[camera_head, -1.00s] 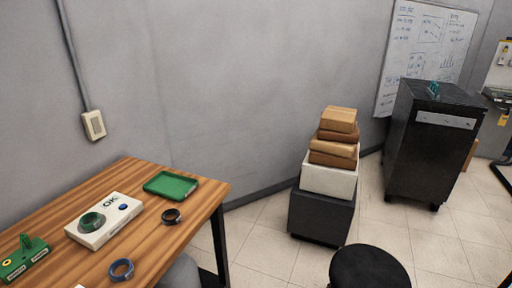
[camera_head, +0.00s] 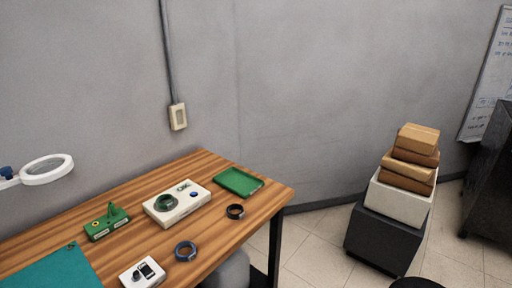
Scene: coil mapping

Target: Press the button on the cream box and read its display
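The cream box (camera_head: 177,212) lies on the wooden table (camera_head: 215,168). A dark green coil ring (camera_head: 166,203) sits on its left part. A blue button (camera_head: 194,194) is on its right part. A small display (camera_head: 183,186) near its back edge shows green marks, too small to read for certain now; in the earlier frame it looks like "OK". Neither of my grippers is in view.
A green tray (camera_head: 239,182), a dark ring (camera_head: 235,211), a blue ring (camera_head: 186,251), a green fixture (camera_head: 107,222), a small white device (camera_head: 143,274) and a teal mat (camera_head: 50,274) are on the table. A ring lamp (camera_head: 46,169) stands at left. Stacked boxes (camera_head: 409,167) are at right.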

